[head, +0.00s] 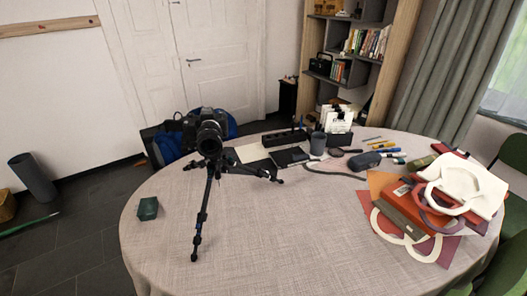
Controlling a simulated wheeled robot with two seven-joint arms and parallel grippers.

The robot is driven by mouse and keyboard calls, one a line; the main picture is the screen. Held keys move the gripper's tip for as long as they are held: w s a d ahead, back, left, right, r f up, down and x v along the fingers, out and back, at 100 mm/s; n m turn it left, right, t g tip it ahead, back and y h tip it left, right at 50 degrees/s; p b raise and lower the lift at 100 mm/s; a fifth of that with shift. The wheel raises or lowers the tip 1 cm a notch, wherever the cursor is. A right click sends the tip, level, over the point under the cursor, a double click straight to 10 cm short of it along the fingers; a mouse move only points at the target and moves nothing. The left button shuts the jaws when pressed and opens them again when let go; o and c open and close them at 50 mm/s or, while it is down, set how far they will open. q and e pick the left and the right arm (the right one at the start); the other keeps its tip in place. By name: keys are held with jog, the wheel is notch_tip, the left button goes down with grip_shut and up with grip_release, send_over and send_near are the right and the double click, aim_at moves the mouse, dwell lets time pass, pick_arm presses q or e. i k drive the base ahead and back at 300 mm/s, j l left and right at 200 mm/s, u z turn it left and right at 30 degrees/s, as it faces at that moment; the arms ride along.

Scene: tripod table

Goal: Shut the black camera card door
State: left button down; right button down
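The black camera (206,128) sits on top of a small black tripod (208,195) at the left part of the table (290,240). Its lens points toward me and slightly to the right. The card door cannot be made out at this size, so I cannot tell whether it stands open or where it sits on the body. Neither of my grippers shows in the head view.
A dark green box (148,208) lies left of the tripod. Behind it are a power strip (284,138), a dark cup (318,143) and a grey case (364,161). Books and bags (424,205) are piled at the right. The front middle of the table is clear.

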aim_at(170, 125)
jog(key=j+z, duration=0.2)
jog(key=j, duration=0.55)
jog(key=j+z, duration=0.2)
jog(key=j, duration=0.55)
jog(key=j+z, duration=0.15)
jog(key=j, duration=0.6)
jog(key=j+z, duration=0.2)
jog(key=j, duration=0.5)
jog(key=k, duration=0.05)
